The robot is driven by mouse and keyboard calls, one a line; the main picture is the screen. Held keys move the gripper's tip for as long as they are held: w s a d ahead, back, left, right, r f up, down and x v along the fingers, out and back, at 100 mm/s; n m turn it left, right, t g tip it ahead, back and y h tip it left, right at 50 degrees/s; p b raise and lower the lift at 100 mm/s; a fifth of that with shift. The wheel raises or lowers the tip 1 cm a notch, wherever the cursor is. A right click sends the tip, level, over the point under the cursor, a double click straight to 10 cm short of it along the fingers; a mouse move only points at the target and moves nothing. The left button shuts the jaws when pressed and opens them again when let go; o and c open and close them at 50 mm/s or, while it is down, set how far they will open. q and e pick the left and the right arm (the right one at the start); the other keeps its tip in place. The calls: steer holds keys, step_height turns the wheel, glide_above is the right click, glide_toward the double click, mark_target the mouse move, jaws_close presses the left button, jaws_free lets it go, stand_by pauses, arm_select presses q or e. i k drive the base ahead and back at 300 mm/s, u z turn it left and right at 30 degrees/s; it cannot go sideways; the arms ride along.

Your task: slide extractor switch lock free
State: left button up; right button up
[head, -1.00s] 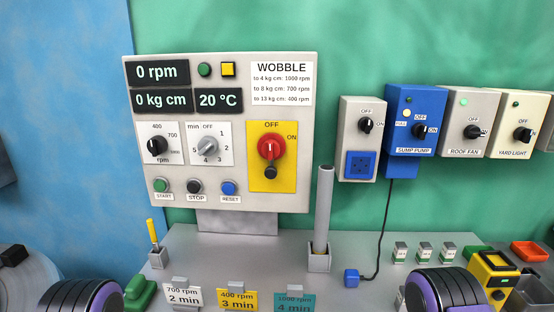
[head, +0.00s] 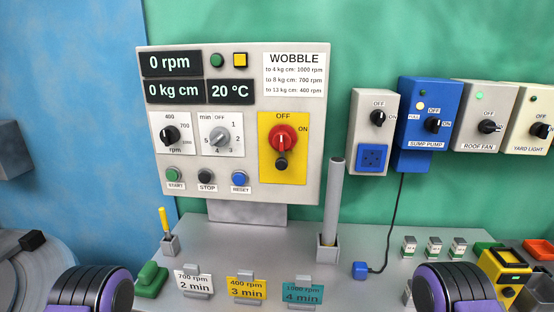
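The extractor switch is a red rotary handle (head: 283,138) on a yellow plate (head: 300,173) at the right of the grey control panel. A small dark lock piece (head: 281,164) sits at the lower end of the handle, against the plate. How it is fastened is too small to tell. Neither gripper is in view; only purple and black parts of my two arms show at the bottom left and bottom right, well away from the switch.
The grey panel (head: 146,120) also carries dials and buttons. A grey upright tube (head: 334,200) stands in a holder to its lower right. Switch boxes, including a blue sump pump box (head: 430,98), hang further right. Cards and a yellow-handled tool (head: 164,221) stand on the bench (head: 225,240).

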mark_target(282, 164)
steer(key=u, duration=0.05)
steer(key=k, duration=1.25)
steer(key=u, duration=0.3)
steer(key=i, duration=0.95)
steer(key=z, duration=0.3)
steer(key=i, duration=0.9)
steer(key=z, duration=0.3)
